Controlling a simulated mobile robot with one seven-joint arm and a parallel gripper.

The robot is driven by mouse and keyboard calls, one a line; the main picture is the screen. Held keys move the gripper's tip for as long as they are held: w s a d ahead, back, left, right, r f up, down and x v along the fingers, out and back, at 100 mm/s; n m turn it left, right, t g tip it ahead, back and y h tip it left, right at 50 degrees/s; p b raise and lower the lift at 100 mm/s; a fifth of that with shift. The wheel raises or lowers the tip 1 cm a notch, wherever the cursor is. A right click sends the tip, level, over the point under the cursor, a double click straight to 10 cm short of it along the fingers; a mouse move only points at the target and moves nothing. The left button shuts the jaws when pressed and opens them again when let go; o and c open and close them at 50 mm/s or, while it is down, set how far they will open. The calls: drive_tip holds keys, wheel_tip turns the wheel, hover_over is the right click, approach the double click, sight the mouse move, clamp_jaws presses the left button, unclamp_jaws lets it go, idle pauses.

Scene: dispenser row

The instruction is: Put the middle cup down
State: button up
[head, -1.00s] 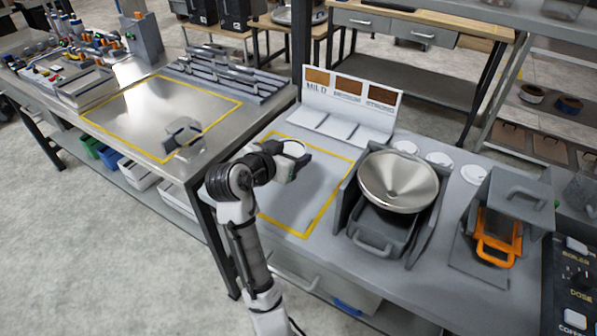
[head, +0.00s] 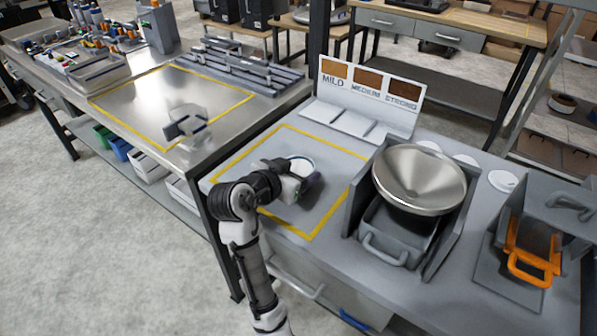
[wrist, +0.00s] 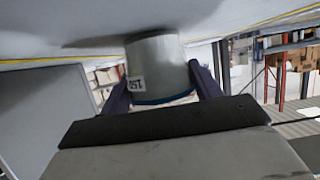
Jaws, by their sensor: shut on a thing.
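My gripper (head: 300,187) is shut on a pale cup (head: 299,164), which has an open round top in the head view. It is over the yellow-outlined area of the grey counter (head: 325,205). In the wrist view the cup (wrist: 158,65) is between my two dark fingers (wrist: 160,88), with a small printed label on its side and a blue band at its rim. A dark shadow lies beside its far end, close to the counter surface. I cannot tell whether the cup touches the counter.
A metal funnel bowl (head: 420,178) in a grey stand is to the right. Behind is a sign (head: 370,95) reading mild, medium, strong, above sloped plates. White discs (head: 503,180) and an orange-handled unit (head: 533,255) are farther right.

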drive_tip(key=shift+f, duration=0.15)
drive_tip(key=o, duration=1.2)
drive_tip(key=shift+r, duration=0.2)
drive_tip(key=b+v, duration=0.1)
drive_tip(key=v, duration=1)
drive_tip(key=shift+s+a, duration=0.25)
drive_tip(key=shift+s, duration=0.1)
